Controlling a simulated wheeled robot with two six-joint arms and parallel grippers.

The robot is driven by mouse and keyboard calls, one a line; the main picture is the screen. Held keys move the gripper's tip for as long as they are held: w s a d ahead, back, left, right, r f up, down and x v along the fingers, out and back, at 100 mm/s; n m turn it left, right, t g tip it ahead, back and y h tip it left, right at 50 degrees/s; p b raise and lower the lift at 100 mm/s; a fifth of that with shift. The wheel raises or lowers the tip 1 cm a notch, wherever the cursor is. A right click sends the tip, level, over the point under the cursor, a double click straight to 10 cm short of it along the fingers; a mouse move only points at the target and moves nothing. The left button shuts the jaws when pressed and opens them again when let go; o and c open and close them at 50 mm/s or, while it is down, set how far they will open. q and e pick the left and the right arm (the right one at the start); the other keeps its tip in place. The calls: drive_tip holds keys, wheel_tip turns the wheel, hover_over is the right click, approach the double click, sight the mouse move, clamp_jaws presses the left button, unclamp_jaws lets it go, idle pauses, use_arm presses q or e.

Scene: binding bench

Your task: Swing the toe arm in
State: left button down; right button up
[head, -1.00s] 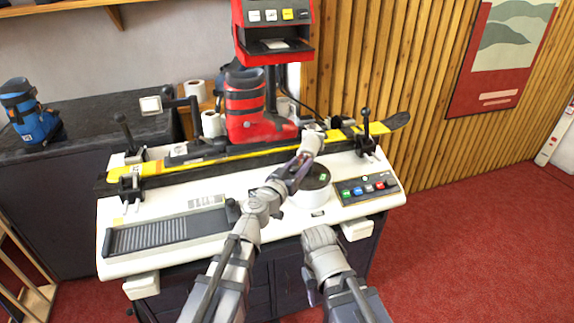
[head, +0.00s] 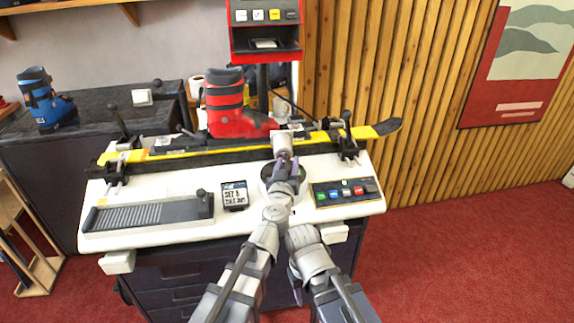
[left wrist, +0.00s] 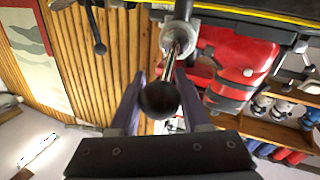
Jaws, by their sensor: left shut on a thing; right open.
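In the left wrist view, the toe arm shows as a metal rod (left wrist: 170,66) with a black ball knob (left wrist: 160,99) at its near end. My left gripper (left wrist: 162,94) is shut on the knob, one finger on each side. In the head view, my left gripper (head: 286,162) is at the toe end of the red boot (head: 228,105); it hides most of the toe arm. The boot stands over the yellow ski (head: 192,152) on the bench. My right gripper (head: 296,283) is low at the front, empty and open, away from the bench top.
The white bench (head: 155,238) carries a ribbed black plate (head: 150,213), a small sign (head: 234,196) and a button panel (head: 346,191). Black clamp levers (head: 347,135) stand at the ski. A red display unit (head: 265,38) rises behind the boot. Red floor is clear at right.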

use_arm(q)
drive_tip(key=shift+w, duration=0.15)
drive_tip(key=shift+c, duration=1.9)
unclamp_jaws()
